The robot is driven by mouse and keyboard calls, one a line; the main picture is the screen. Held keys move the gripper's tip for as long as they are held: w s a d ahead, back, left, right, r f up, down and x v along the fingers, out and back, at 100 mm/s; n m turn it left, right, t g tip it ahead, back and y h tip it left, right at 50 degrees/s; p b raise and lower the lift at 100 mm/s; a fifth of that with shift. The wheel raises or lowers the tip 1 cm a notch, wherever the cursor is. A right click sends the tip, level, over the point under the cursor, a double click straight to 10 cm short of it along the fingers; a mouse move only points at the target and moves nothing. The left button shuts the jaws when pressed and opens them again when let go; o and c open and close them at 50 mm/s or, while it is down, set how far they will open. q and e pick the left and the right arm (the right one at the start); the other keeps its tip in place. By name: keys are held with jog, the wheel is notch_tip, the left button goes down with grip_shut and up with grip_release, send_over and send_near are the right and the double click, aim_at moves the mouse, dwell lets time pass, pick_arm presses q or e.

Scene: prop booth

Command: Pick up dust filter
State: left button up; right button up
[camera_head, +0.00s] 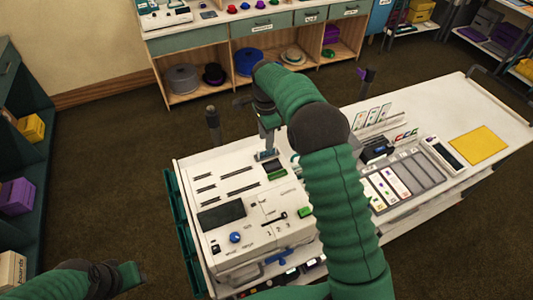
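My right arm in a green sleeve reaches over the white counter (510,120). My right gripper (267,146) points down at the back of a white slotted machine (222,178). Its tip is at or just above a small grey-teal piece (267,155) by the slots. I cannot tell whether this piece is the dust filter, or whether the gripper touches it. The finger gap is not clear. A small green block (276,176) and a dark piece sit just in front of it.
The machine's front has a dark screen (221,215), a blue knob (235,237) and a green button (304,211). A tray of cards (398,178) and a yellow sheet (478,145) lie to the right. Dark posts (212,125) rise at the counter's back. Shelves with hats stand behind.

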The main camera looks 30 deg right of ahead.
aim_at(267, 155)
jog(key=f+p, duration=0.1)
jog(key=f, duration=0.1)
jog(key=f+p, duration=0.1)
jog(key=f, duration=0.1)
jog(key=shift+s+d, duration=0.1)
jog(key=shift+s, duration=0.1)
jog(key=shift+s+f, duration=0.2)
jog(key=shift+f, duration=0.15)
jog(key=shift+w+f, duration=0.15)
jog(key=shift+w, duration=0.1)
jog(key=c, duration=0.3)
grip_shut()
jog(key=shift+s, duration=0.1)
